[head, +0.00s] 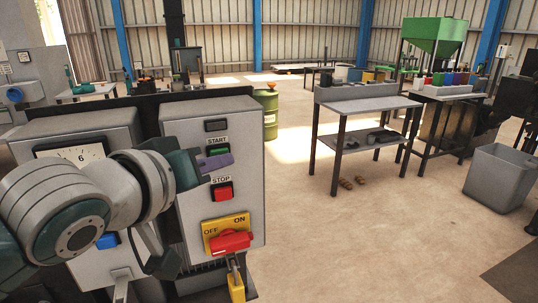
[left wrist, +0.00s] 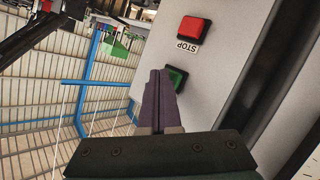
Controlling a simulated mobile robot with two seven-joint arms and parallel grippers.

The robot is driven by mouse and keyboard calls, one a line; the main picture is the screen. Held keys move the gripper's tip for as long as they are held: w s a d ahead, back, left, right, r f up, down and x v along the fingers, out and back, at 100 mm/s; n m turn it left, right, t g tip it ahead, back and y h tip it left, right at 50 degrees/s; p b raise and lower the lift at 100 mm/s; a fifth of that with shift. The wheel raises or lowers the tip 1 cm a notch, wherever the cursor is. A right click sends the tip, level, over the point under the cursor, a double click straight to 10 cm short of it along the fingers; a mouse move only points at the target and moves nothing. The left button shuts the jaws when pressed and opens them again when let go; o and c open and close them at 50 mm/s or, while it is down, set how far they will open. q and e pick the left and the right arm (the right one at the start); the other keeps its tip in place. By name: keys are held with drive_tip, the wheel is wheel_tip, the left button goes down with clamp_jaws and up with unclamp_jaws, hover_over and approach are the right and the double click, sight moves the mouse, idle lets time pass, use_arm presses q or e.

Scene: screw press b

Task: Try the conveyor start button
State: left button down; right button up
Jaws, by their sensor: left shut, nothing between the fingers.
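The grey control box carries a green button (head: 218,149) just under the START label. It also shows in the left wrist view (left wrist: 178,79), partly hidden behind my fingers. A red button (head: 223,192) sits below it at the STOP label, and shows in the left wrist view (left wrist: 192,29). My left gripper (head: 229,158) is shut and empty, its purple fingers in front of the panel at the lower edge of the green button. In the left wrist view the fingertips (left wrist: 159,72) lie beside the green button. I cannot tell whether they touch it. My right gripper is out of view.
Below the buttons is a yellow OFF/ON plate (head: 226,224) with a red handle (head: 231,242) and a yellow padlock (head: 236,287). A dial (head: 82,155) is on the left box. A table (head: 365,104) and grey bin (head: 499,178) stand right; the floor between is open.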

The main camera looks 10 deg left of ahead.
use_arm(q)
drive_tip(key=shift+w+a, duration=0.1)
idle(0.5)
drive_tip(key=shift+s+d+p, duration=0.5)
drive_tip(key=shift+s, duration=0.2)
drive_tip(key=s+d, duration=0.1)
drive_tip(key=s+d+p, duration=0.1)
drive_tip(key=s+p, duration=0.1)
drive_tip(key=s, duration=0.1)
drive_tip(key=shift+s+d, duration=0.1)
drive_tip(key=shift+d, duration=0.3)
idle(0.9)
